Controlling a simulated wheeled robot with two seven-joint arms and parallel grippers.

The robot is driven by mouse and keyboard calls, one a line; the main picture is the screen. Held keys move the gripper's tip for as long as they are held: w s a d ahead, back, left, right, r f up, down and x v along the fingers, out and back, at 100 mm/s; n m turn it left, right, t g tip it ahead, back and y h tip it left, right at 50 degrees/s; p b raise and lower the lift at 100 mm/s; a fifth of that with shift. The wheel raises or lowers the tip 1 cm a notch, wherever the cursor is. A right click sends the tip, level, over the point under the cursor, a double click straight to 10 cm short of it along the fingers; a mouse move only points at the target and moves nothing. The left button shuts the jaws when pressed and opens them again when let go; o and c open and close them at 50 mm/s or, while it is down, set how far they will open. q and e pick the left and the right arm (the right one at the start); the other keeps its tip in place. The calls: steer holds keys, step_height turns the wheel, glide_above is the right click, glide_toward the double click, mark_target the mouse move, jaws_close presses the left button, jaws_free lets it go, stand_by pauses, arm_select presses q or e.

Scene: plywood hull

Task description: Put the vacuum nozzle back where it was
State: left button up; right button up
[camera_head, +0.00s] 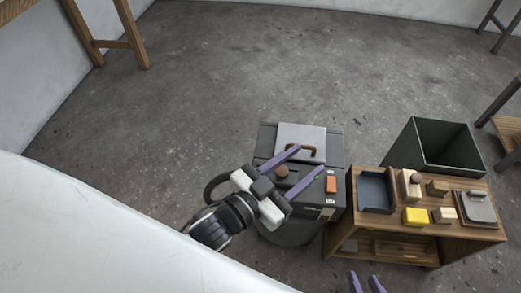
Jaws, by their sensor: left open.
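A dark grey vacuum-like machine (332,148) with a rounded front stands on the floor, right of centre. It has a light grey top plate, a brown handle (299,149), a round brown knob (282,171) and an orange block on its front. A dark curved hose (212,183) shows at its left, partly behind my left arm. I cannot clearly pick out the vacuum nozzle. My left gripper (309,159) is open over the machine's top, its purple fingers apart with nothing seen between them. My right gripper (363,275) shows only its purple fingertips at the bottom edge, apart and empty.
A low wooden bench (343,224) to the right holds a blue-grey tray (376,192), a yellow block (415,216), several wooden blocks and a grey clipboard-like item (479,207). A dark green open bin (432,147) stands behind it. The floor beyond is clear. A white surface (90,240) fills the lower left.

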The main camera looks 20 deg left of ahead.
arm_select(q)
steer(key=s+a+f+n+g+y, duration=0.1)
steer(key=s+a+f+g, duration=0.2)
steer(key=s+f, duration=0.4)
steer(key=s+a+f+n+g+y, duration=0.2)
steer(key=s+a+f+g, duration=0.1)
steer(key=s+f, duration=0.4)
steer(key=shift+a+f+n+g+y, duration=0.35)
steer(key=shift+a+f, duration=0.2)
steer(key=shift+f, duration=0.2)
